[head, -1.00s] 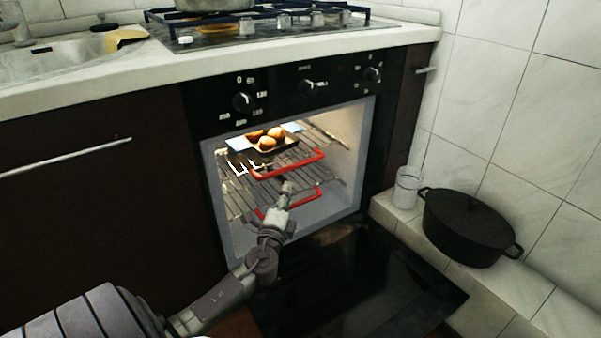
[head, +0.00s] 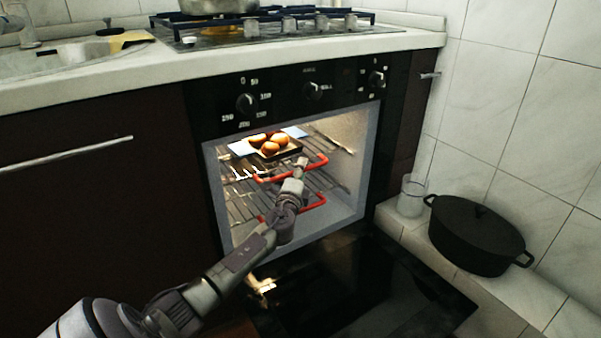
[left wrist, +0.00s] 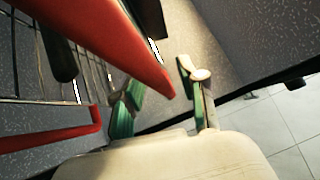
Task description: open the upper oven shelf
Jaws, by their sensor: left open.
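The oven's upper shelf is a wire rack with a red front handle (head: 262,179). It sits inside the open, lit oven. The lower rack has a similar red handle (head: 314,204). My left gripper (head: 301,163) is at the right part of the upper handle. In the left wrist view, the near red handle (left wrist: 120,45) reaches the gap between the open fingers of my left gripper (left wrist: 160,82). I cannot tell whether they touch it. Another red handle (left wrist: 50,139) shows at left. My right gripper is not in view.
A dark tray with round buns (head: 271,147) rests on the upper rack. The oven door (head: 370,290) lies folded down in front. A black pot (head: 475,235) and a glass jar (head: 411,197) stand on the ledge at right.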

